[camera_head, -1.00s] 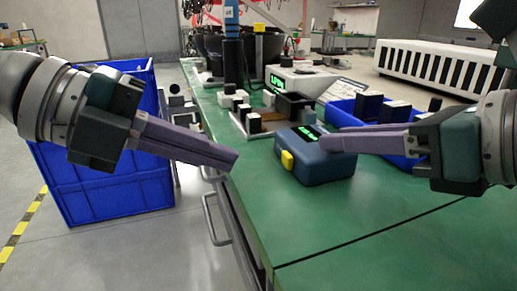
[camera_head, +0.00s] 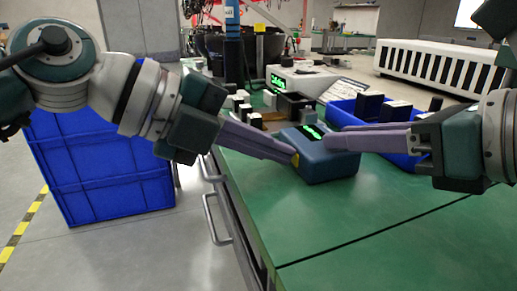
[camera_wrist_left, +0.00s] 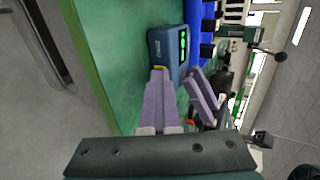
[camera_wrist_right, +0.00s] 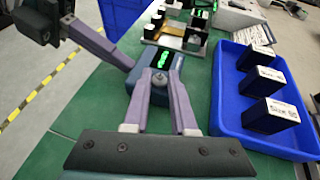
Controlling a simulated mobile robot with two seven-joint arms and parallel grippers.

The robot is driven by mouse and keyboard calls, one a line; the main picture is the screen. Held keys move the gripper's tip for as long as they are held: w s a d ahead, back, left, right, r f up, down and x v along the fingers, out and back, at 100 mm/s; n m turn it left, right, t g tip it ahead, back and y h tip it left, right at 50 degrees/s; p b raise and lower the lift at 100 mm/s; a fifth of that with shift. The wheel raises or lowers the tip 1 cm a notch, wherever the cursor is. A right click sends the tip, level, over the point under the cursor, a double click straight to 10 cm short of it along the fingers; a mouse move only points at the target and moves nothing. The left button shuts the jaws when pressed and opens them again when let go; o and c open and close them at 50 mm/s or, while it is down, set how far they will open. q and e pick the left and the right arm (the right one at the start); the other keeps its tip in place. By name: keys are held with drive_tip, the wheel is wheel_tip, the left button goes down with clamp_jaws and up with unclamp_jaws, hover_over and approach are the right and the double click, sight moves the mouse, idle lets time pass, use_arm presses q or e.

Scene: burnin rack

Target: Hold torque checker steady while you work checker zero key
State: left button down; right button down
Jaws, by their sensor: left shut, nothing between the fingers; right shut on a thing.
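The torque checker (camera_head: 325,164) is a blue box with a green lit display on top, standing on the green bench. It also shows in the left wrist view (camera_wrist_left: 166,46) and the right wrist view (camera_wrist_right: 175,66). Its yellow zero key (camera_head: 295,160) is on the side facing my left gripper and is mostly covered by the fingertips. My left gripper (camera_head: 291,156) is shut and empty, with its tips at the key; I cannot tell if the key is pressed in.
A blue bin (camera_wrist_right: 218,110) with several black boxes stands right of the checker. A device with a green display (camera_head: 292,80) and small blocks are behind. A large blue crate (camera_head: 110,190) stands on the floor at left. The bench front is clear.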

sight(242, 180)
use_arm(q)
drive_tip(key=shift+s+d, duration=0.15)
drive_tip(key=shift+d, duration=0.25)
use_arm(e)
drive_tip(key=shift+s+a+y, duration=0.3)
drive_tip(key=shift+s+a, duration=0.05)
drive_tip(key=shift+a, duration=0.2)
use_arm(q)
drive_tip(key=shift+a, duration=0.15)
use_arm(e)
drive_tip(key=shift+f, duration=0.1)
use_arm(q)
drive_tip(key=shift+a, duration=0.25)
use_arm(e)
drive_tip(key=shift+w+d, duration=0.1)
drive_tip(key=shift+d, duration=0.1)
use_arm(q)
drive_tip(key=a, duration=0.1)
drive_tip(key=s+a, duration=0.1)
drive_tip(key=a, duration=0.1)
drive_tip(key=shift+a, duration=0.15)
use_arm(e)
drive_tip(key=shift+d, duration=0.15)
use_arm(q)
drive_tip(key=v, duration=1)
drive_tip(key=shift+a, duration=0.2)
use_arm(e)
drive_tip(key=shift+w+d, duration=0.1)
